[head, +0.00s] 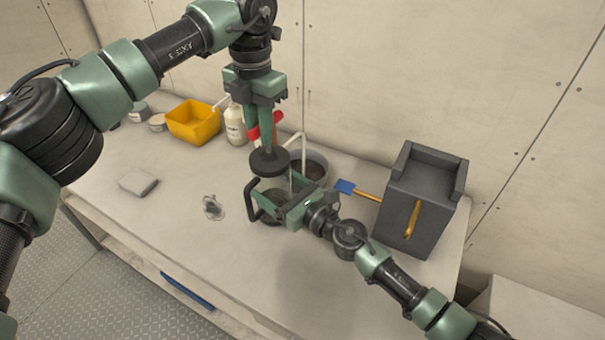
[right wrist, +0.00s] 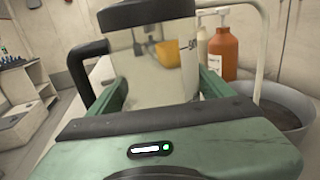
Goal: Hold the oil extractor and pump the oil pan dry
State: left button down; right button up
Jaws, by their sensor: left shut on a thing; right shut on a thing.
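The oil extractor has a round black lid (head: 268,161), a clear body (right wrist: 140,75) and a black side handle (head: 252,200). My right gripper (head: 275,203) is shut around its body, with a green finger on each side. My left gripper (head: 265,133) comes down from above and is shut on the extractor's red pump handle (head: 256,132), over the lid. The grey oil pan (head: 322,159) stands just behind and right of the extractor, with dark oil (head: 308,170) in it. A pale tube (head: 304,147) arches into the pan. The extractor's base is partly hidden by my right gripper.
A yellow bin (head: 190,122), a white bottle (head: 235,125) and an orange bottle (right wrist: 223,52) stand at the back. A grey block-like holder (head: 420,200) and blue-ended tool (head: 346,187) are right. A grey cloth (head: 138,183) lies left.

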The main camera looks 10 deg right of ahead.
pick_arm(q)
jog(key=shift+w+r, duration=0.1)
jog(key=shift+r, duration=1.85)
jog(key=shift+f, duration=0.25)
jog(key=shift+f, duration=3.05)
jog(key=c, duration=1.2)
grip_release()
jog(key=shift+o, duration=0.2)
jog(key=shift+r, duration=0.1)
